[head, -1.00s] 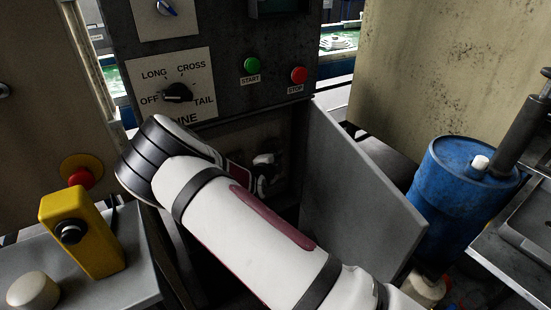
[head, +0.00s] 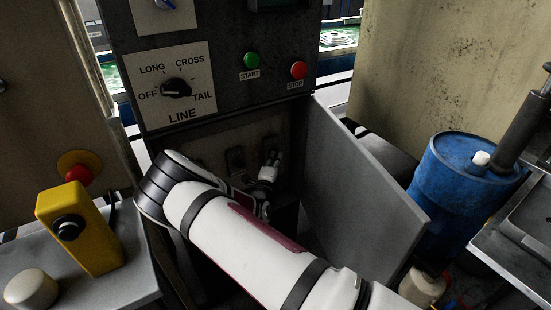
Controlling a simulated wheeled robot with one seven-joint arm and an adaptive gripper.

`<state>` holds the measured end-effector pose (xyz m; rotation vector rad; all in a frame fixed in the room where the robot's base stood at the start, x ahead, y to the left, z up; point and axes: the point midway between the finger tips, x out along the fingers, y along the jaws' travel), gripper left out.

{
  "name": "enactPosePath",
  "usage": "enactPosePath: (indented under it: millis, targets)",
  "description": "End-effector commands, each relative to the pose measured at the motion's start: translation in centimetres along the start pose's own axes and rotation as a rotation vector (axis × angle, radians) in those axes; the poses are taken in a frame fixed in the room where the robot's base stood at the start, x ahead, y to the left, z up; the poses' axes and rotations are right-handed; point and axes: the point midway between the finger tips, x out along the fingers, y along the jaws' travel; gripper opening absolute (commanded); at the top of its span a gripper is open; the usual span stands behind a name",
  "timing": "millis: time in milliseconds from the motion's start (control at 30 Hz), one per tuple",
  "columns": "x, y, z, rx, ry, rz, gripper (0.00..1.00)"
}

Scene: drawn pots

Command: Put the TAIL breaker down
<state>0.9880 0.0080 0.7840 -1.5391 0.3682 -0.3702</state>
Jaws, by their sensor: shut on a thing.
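The open cabinet recess below the LINE panel holds a row of small dark breakers. A middle breaker (head: 235,160) shows clear of my arm. The rightmost breaker (head: 271,146), which I take as the TAIL one, is partly hidden behind my gripper (head: 268,173). My gripper is small in view, with pale fingers shut at that breaker's lever. The breaker labels cannot be read, and I cannot tell how far the lever is tilted. My white arm covers the lower left of the recess.
The grey cabinet door (head: 360,190) stands open just right of my arm. The LINE selector knob (head: 176,88), START button (head: 252,60) and STOP button (head: 299,70) are above. A yellow box (head: 80,228) stands left, and a blue drum (head: 450,195) right.

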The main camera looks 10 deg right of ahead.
Motion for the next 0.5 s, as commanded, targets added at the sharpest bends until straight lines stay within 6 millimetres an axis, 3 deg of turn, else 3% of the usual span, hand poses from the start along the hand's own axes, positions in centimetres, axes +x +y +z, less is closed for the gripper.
enactPosePath:
  millis: [100,500]
  targets:
    - [0.1,1.2,0.2,0.071,-0.002,-0.071,0.00]
    - [0.3,2.5,0.4,0.259,0.000,-0.257,0.00]
